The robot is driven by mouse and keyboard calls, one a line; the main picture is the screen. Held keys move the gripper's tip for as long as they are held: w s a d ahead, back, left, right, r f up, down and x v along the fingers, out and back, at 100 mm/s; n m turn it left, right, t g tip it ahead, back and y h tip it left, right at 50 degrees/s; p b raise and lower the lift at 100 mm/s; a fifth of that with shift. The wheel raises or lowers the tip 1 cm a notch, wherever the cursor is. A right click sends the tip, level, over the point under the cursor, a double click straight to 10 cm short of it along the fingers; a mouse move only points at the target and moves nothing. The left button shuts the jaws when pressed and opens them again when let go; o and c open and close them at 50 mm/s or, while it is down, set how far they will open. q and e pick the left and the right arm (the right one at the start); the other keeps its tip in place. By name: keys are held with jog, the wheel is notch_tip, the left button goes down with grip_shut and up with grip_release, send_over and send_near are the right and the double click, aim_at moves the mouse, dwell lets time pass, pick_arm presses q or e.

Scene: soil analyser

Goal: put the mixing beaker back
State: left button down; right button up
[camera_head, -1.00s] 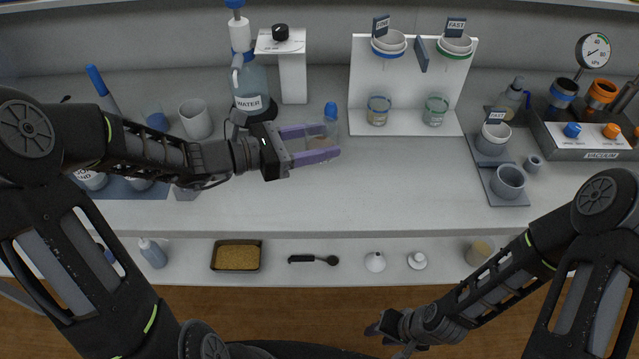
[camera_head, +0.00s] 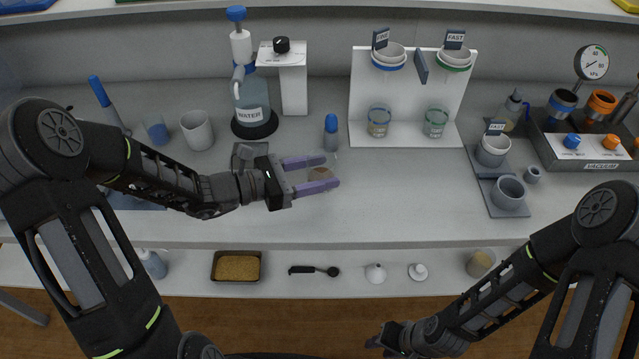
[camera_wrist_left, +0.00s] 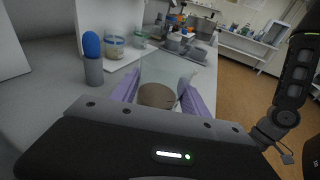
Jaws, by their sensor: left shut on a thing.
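The mixing beaker (camera_head: 321,176) is a clear glass vessel with brown contents at its bottom. My left gripper (camera_head: 322,175) is shut on it, with one purple finger on each side. In the left wrist view the beaker (camera_wrist_left: 157,94) shows between the two purple fingers, its clear wall hard to make out. It is over the middle of the white bench (camera_head: 400,205); I cannot tell whether its base touches the bench. My right gripper (camera_head: 380,342) is low in the head view, in front of the lower shelf and away from the beaker. Its jaws are too small to read.
A blue-capped cylinder (camera_head: 331,135) stands just behind the beaker. The water bottle (camera_head: 252,105) and a grey cup (camera_head: 197,130) are behind my left arm. A white filter stand (camera_head: 410,80) with two glass jars is behind right.

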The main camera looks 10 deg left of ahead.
pick_arm(q)
jog(key=shift+f, duration=2.05)
jog(key=shift+f, duration=0.2)
jog(key=c, duration=0.6)
grip_release()
jog(key=shift+o, duration=0.2)
jog(key=shift+r, duration=0.1)
jog(key=shift+r, duration=0.1)
jog(key=b+v, duration=0.1)
jog(key=v, duration=1.1)
